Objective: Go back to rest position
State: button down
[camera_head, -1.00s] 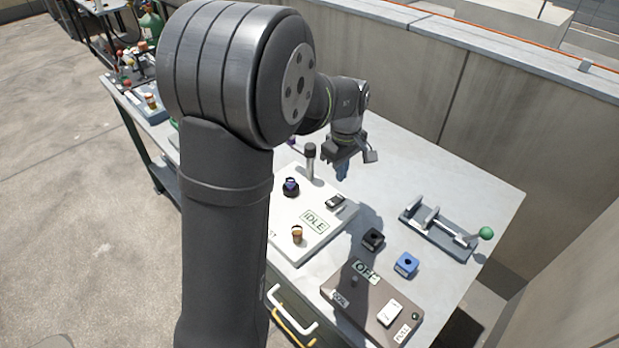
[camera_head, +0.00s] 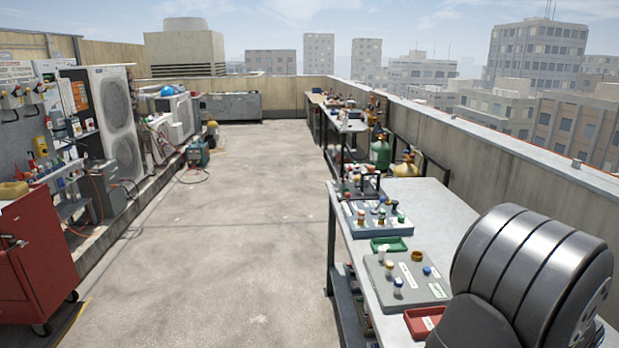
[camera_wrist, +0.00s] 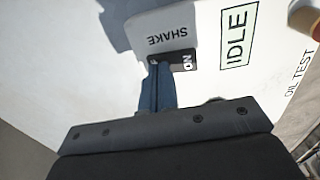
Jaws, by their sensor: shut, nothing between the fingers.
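My gripper (camera_wrist: 158,68) shows in the wrist view with its blue fingers together and nothing between them. Its fingertips appear over a dark switch part (camera_wrist: 184,60) marked "ON", in front of a grey piece (camera_wrist: 160,30) marked "SHAKE". I cannot tell whether they touch it. A green-framed "IDLE" label (camera_wrist: 238,35) lies to the right on the white panel (camera_wrist: 215,82). In the head view only a dark joint of my arm shows at the lower right, and the gripper is out of that picture.
In the head view, a long bench (camera_head: 430,200) runs along the right parapet, bearing a grey panel (camera_head: 408,282), a red tray (camera_head: 422,320) and a green tray (camera_head: 388,244). Open roof floor (camera_head: 230,220) lies left of it. A red tool cabinet (camera_head: 35,260) stands far left.

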notch_tip(320, 180, up, 6)
jog(key=shift+r, duration=0.15)
notch_tip(320, 180, down, 7)
jog(key=a+r+h, duration=0.1)
jog(key=a+r, duration=0.1)
jog(key=r, duration=0.6)
jog(key=a+r+h, duration=0.1)
jog(key=a+r, duration=0.2)
jog(key=r, duration=0.6)
jog(key=shift+r, duration=0.2)
jog(key=shift+f, duration=0.1)
jog(key=d+f, duration=0.1)
jog(key=f, duration=0.4)
jog(key=d+f+y, duration=0.1)
jog(key=d+f, duration=0.1)
jog(key=f, duration=0.3)
jog(key=d+f+y, duration=0.1)
jog(key=d+f, duration=0.1)
jog(key=f, duration=0.3)
jog(key=shift+f, duration=0.25)
